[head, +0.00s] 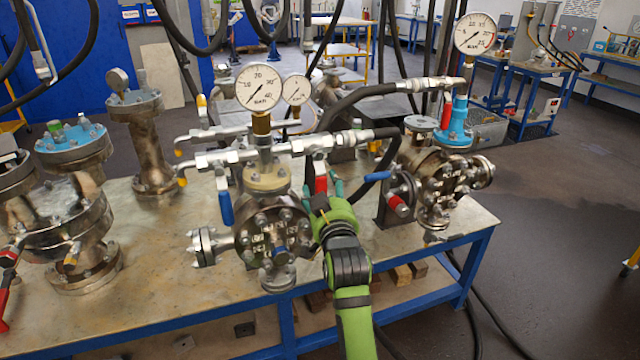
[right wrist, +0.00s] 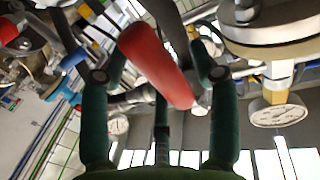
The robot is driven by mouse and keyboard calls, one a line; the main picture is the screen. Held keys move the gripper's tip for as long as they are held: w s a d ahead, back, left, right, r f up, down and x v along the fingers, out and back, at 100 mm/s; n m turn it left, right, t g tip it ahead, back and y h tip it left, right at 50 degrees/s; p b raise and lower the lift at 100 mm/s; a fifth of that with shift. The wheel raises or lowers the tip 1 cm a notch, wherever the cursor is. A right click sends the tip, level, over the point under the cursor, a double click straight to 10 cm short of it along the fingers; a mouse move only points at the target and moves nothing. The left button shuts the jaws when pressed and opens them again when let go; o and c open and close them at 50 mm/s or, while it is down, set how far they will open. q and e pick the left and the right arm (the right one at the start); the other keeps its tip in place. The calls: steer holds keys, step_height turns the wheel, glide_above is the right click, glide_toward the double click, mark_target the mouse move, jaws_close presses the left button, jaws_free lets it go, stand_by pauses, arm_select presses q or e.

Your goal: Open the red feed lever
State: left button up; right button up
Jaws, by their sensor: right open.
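The red feed lever (head: 321,174) hangs below the hose fitting, right of the front middle vessel's gauge stem. My right gripper (head: 322,190) is at its lower end, and my green wrist hides part of the vessel behind. In the right wrist view the red lever (right wrist: 157,62) runs between the spread green fingers of my right gripper (right wrist: 158,74). The fingers are open on either side of it, and I cannot tell if either touches it. My left gripper is not in view.
A blue lever (head: 226,208) hangs left of the vessel (head: 272,232); another blue lever (head: 377,176) sticks out at right, near a second vessel (head: 440,180). Black hoses (head: 350,103) cross above. Pressure gauges (head: 258,88) stand over the fittings. The table's front right top (head: 385,245) is mostly clear.

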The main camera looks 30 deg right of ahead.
steer(key=shift+w+d, duration=0.1)
steer(key=shift+w, duration=0.2)
steer(key=shift+s+r, duration=0.15)
steer(key=shift+s, duration=0.15)
steer(key=shift+c, duration=0.8)
steer(key=shift+s, duration=0.1)
jaws_close()
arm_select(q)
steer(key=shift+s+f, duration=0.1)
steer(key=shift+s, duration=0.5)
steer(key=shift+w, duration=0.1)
